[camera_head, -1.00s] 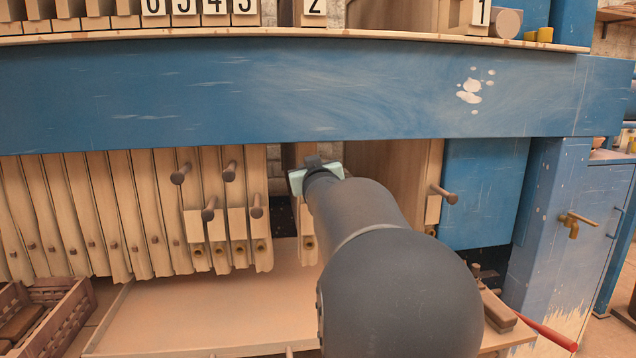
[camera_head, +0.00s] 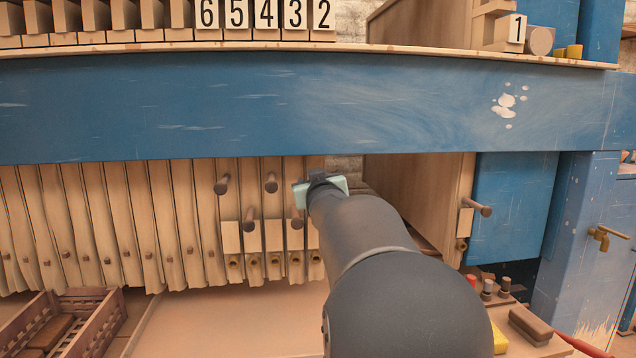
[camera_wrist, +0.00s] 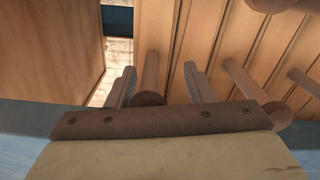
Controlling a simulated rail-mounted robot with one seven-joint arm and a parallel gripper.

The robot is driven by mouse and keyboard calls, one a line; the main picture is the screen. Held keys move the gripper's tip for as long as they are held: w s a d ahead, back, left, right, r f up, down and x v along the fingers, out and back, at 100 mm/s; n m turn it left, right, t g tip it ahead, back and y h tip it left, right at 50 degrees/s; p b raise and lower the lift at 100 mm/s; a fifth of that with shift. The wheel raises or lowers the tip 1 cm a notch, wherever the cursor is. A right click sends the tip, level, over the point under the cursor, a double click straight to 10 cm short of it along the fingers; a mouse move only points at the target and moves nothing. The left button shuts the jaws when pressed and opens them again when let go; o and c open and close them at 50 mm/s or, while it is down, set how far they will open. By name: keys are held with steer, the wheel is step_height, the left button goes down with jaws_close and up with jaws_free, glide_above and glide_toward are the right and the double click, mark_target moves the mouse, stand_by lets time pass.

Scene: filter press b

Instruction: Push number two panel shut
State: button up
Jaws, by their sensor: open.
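The number two panel (camera_head: 323,14) is a tall wooden plate with a white "2" label on top. It stands right beside the panel labelled 3 (camera_head: 294,14), with no clear gap visible between their labels. My gripper (camera_head: 322,190) is at the panel's face, below the blue beam, and hides the panel's handle in the head view. In the wrist view, my gripper (camera_wrist: 158,80) is open, with one finger on each side of a round wooden peg handle (camera_wrist: 150,82). I cannot tell whether either finger touches the peg.
The thick number one block (camera_head: 517,28) stands to the right, across an open gap. A blue beam (camera_head: 200,105) crosses above my gripper. More panels with peg handles (camera_head: 270,182) are packed to the left. A crate (camera_head: 90,325) stands lower left.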

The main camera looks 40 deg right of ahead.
steer(key=shift+s+d, duration=0.1)
steer(key=shift+d, duration=0.05)
steer(key=shift+s, duration=0.3)
steer(key=b+v, duration=0.1)
steer(key=v, duration=1)
steer(key=shift+s+a, duration=0.2)
steer(key=shift+a, duration=0.05)
